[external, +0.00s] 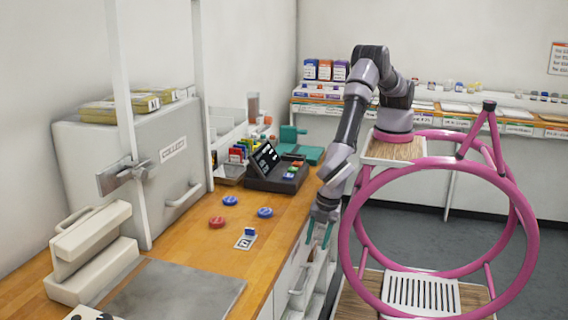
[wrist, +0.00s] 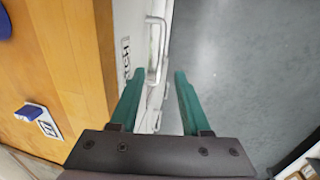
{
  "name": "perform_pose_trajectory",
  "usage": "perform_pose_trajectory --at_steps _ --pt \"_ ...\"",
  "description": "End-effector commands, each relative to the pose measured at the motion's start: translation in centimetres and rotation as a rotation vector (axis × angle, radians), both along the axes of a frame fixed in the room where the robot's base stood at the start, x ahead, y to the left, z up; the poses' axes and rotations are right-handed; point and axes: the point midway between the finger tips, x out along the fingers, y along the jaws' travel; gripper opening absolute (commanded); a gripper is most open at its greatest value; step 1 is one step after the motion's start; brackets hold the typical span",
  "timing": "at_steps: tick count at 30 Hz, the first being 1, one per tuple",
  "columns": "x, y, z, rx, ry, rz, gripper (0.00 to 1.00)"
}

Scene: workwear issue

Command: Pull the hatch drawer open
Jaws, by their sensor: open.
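The hatch drawer is a white front (wrist: 132,18) under the wooden counter, with dark lettering only partly in view. Its pale bar handle (wrist: 155,48) stands out from the front in the wrist view. My gripper (wrist: 159,76) is open, with its two teal fingers pointing toward the handle. I see no contact. In the external view my gripper (external: 319,238) hangs beside the counter's right edge, close to the white fronts (external: 283,281). The drawer appears shut.
The wooden counter (external: 205,258) carries red and blue round pieces, a small blue-topped stand (external: 246,238), a dark terminal (external: 275,168) and a grey COLLECT cabinet (external: 150,158). My magenta-framed base stands to the right. Grey floor (wrist: 240,70) is open beside the drawer front.

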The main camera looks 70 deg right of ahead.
Motion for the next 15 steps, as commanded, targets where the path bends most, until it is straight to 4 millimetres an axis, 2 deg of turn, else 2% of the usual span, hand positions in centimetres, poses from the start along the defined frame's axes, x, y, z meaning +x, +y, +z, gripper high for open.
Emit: perform_pose_trajectory --at_steps 1,8,15 --pt "0.0 0.1 -0.9 0.002 -0.001 0.0 0.47" --pt "0.4 0.1 -3.6 0.001 -0.001 0.001 0.47" --pt "1.3 0.1 -8.0 0.001 -0.001 0.0 0.47"
